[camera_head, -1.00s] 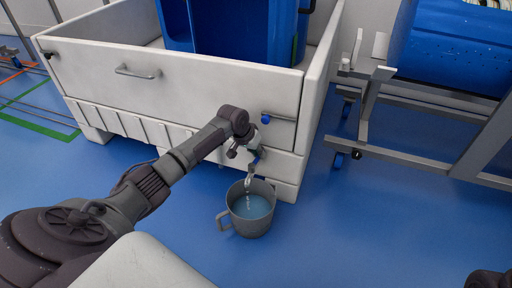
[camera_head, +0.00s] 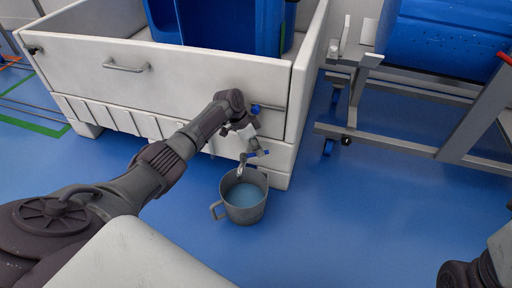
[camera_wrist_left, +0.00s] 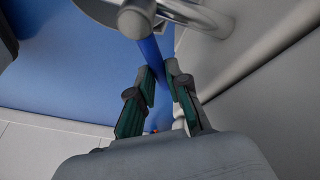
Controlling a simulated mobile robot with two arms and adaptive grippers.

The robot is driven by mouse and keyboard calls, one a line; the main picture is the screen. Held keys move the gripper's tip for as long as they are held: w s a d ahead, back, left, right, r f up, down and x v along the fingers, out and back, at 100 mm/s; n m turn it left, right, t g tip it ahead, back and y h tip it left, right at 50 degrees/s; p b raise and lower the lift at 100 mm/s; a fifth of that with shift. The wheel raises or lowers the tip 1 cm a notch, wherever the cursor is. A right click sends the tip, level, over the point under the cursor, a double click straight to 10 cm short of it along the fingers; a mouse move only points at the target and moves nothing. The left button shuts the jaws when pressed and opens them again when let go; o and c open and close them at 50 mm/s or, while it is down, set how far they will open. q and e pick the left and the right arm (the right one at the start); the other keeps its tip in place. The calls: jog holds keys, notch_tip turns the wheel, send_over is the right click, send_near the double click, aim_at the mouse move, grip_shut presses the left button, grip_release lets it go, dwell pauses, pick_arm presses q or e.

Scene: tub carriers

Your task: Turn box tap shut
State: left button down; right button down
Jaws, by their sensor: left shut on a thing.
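The box tap (camera_head: 244,162) sticks out low on the front of the white box (camera_head: 190,88). Its blue lever (camera_head: 262,153) points to the right in the head view. The lever (camera_wrist_left: 150,50) also shows in the left wrist view, running down between the fingertips. My left gripper (camera_head: 252,143) is at the tap, shut on the lever, and its fingers (camera_wrist_left: 161,72) press from both sides. A grey mug (camera_head: 246,213) with bluish water stands on the floor under the spout. No clear water stream shows below the spout. My right gripper is out of view.
A blue tub (camera_head: 215,25) sits in the white box. A metal carrier frame (camera_head: 400,145) with a blue drum (camera_head: 445,40) stands to the right. The blue floor is clear right of the mug.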

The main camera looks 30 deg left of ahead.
pick_arm(q)
jog(key=shift+s+d+f+m+g, duration=0.1)
jog(key=shift+s+d+m+g, duration=0.3)
jog(key=shift+m, duration=0.5)
jog(key=c, duration=1.1)
grip_release()
jog(key=shift+c, duration=0.2)
jog(key=shift+w, duration=0.1)
jog(key=shift+a+r, duration=0.1)
jog(key=shift+r, duration=0.15)
jog(key=s+a, duration=0.2)
jog(key=a, duration=1)
jog(key=shift+r, duration=0.3)
jog(key=shift+s, duration=0.1)
